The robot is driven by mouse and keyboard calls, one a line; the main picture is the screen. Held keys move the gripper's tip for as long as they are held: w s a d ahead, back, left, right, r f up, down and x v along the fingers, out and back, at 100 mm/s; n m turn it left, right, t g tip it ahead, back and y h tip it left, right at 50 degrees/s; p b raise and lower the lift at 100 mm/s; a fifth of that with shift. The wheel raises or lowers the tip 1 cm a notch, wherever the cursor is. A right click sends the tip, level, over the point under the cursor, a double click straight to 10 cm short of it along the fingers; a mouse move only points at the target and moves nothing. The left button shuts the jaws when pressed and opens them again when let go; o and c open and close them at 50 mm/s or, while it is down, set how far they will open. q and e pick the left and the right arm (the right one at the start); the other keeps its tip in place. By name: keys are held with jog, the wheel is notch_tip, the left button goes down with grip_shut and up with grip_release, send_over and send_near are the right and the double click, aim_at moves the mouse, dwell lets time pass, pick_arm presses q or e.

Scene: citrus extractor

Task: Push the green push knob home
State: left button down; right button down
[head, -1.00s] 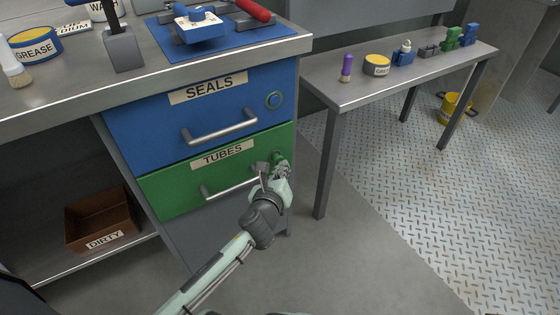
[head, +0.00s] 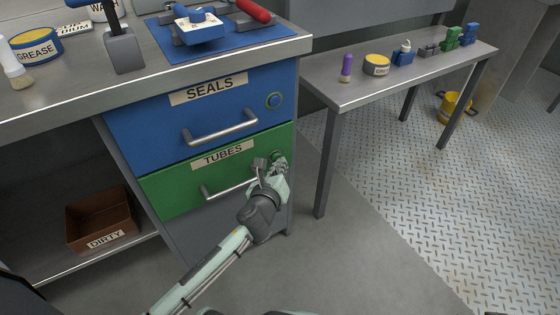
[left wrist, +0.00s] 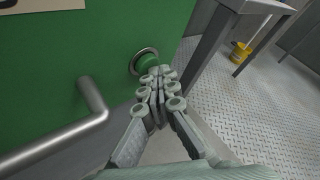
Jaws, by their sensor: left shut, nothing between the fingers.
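The green push knob (left wrist: 147,63) sits in a metal ring on the green drawer front (left wrist: 60,60), right of the bar handle (left wrist: 92,97). In the head view the green drawer (head: 180,190) is labelled TUBES, and my left gripper (head: 279,163) covers most of the knob. In the left wrist view the shut, empty fingers (left wrist: 160,72) of my left gripper are at the knob's lower right and overlap its edge. I cannot tell whether they touch it. My right gripper is not in view.
The green drawer's handle (head: 228,189) is left of my gripper. A side table (head: 335,95) stands to the right. A brown DIRTY bin (head: 100,220) is on the lower shelf at left.

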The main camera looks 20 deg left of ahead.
pick_arm(q)
jog(key=shift+w+a+r, duration=0.1)
jog(key=shift+w+a, duration=0.2)
jog(key=shift+a, duration=0.2)
dwell(0.5)
jog(key=s+d, duration=0.2)
jog(key=d, duration=0.1)
jog(key=shift+s+p, duration=0.2)
jog(key=shift+p, duration=0.2)
jog(key=shift+d, duration=0.15)
